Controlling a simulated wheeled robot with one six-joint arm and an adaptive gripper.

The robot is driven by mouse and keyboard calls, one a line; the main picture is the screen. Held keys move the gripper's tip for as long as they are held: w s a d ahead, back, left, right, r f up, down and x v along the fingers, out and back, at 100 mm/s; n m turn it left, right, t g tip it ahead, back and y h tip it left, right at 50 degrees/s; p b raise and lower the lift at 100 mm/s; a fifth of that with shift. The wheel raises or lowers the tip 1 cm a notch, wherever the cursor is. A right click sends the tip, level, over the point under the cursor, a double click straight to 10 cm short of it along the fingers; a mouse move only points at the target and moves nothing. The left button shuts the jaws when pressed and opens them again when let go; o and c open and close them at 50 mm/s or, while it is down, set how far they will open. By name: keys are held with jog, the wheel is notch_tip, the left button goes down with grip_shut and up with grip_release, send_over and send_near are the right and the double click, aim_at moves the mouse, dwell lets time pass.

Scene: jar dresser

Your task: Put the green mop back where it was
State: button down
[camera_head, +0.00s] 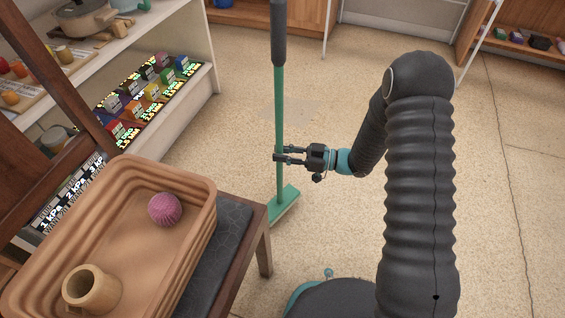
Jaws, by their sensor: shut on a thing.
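The green mop (280,122) stands nearly upright in the middle of the view, with a dark grip at the top of its green pole. Its green head (284,203) is low, near the floor beside the chair; I cannot tell whether it touches the floor. My gripper (284,155) comes from the right and is shut on the pole, in its lower half. The top end of the mop is cut off by the picture's upper edge.
A wooden chair with a dark seat (217,250) stands at lower left, bearing a terracotta basket (198,222) with a pink ball (165,209) and a tan mug (92,289). Shelves (205,88) with boxes stand at left. A wooden cabinet (290,14) is at the back. Open floor (335,100) lies behind the mop.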

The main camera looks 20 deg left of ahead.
jog(key=shift+f+b, duration=0.4)
jog(key=shift+f, duration=1.5)
jog(key=shift+f, duration=0.2)
jog(key=c, duration=1)
grip_release()
jog(key=shift+c, duration=0.2)
